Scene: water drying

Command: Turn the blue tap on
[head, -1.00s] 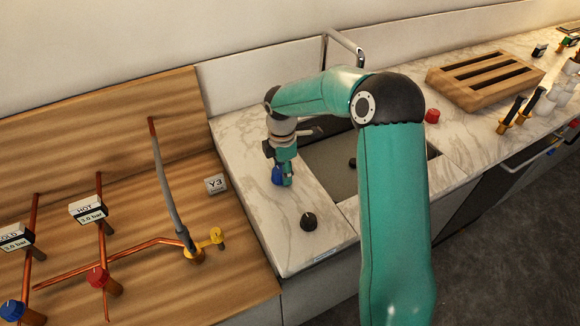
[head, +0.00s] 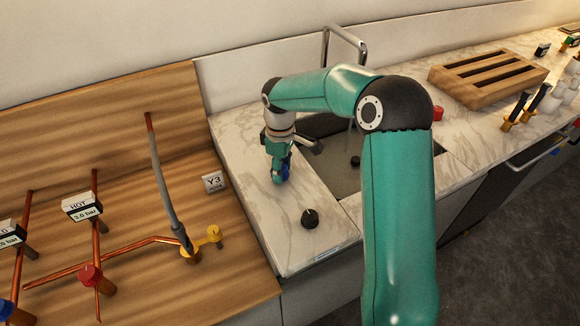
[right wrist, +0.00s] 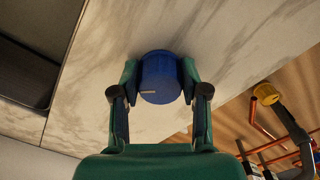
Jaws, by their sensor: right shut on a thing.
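The blue tap (right wrist: 160,82) is a round blue knob with a pale mark line on its face, on the marble counter beside the sink. In the head view only a bit of its blue (head: 286,166) shows beside my gripper. My right gripper (head: 280,178) points down at the counter, left of the sink. In the right wrist view its two fingers (right wrist: 160,92) are shut on the blue tap, one on each side. The mark line points to the left there. My left gripper is not in view.
A black knob (head: 310,218) stands on the counter in front. The sink (head: 345,178) lies to the right under a metal spout (head: 345,38). A thin pale line shows above the basin; I cannot tell if it is water. Copper pipes and a red knob (head: 90,275) are at left.

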